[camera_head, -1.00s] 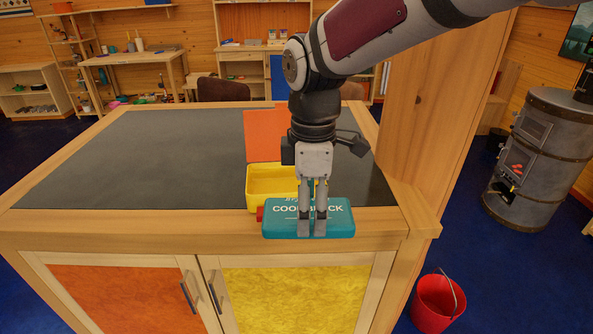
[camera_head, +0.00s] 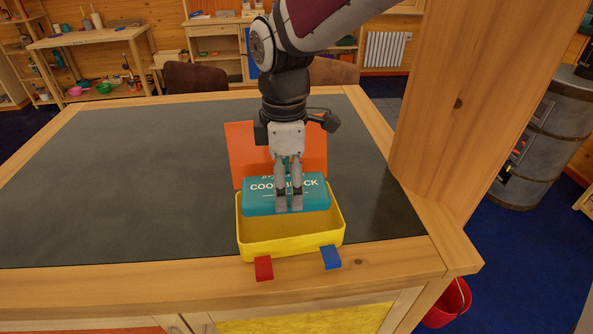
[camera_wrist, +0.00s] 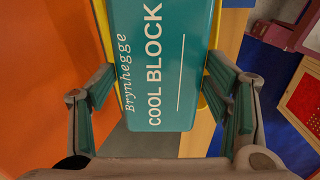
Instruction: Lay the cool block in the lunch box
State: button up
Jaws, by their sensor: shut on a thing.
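The teal cool block (camera_head: 318,198) with white lettering is held in my gripper (camera_head: 289,208), whose fingers are shut on it. It hangs over the back part of the yellow lunch box (camera_head: 290,246), in front of the raised orange lid (camera_head: 240,150). The box is open, and its front inside shows empty; the block hides the back part. A red clasp (camera_head: 264,268) and a blue clasp (camera_head: 331,257) stick out at the box's front. In the wrist view the cool block (camera_wrist: 160,70) lies between both fingers, with the orange lid (camera_wrist: 45,70) at left.
The lunch box stands on the dark counter top (camera_head: 130,190) near its wooden front edge. A thick wooden post (camera_head: 470,100) rises at the right. A red bucket (camera_head: 450,304) is on the floor at right. The counter's left side is clear.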

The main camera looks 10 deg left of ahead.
aim_at(288, 187)
jog(key=shift+f+p, duration=0.65)
jog(key=shift+f, duration=3.25)
jog(key=shift+f, duration=0.15)
jog(key=o, duration=1.3)
jog(key=shift+c, duration=0.2)
notch_tip(288, 187, up, 11)
jog(key=shift+r+b, duration=0.2)
jog(key=shift+b, duration=0.95)
jog(key=shift+d+r, duration=0.1)
jog(key=shift+r, duration=0.4)
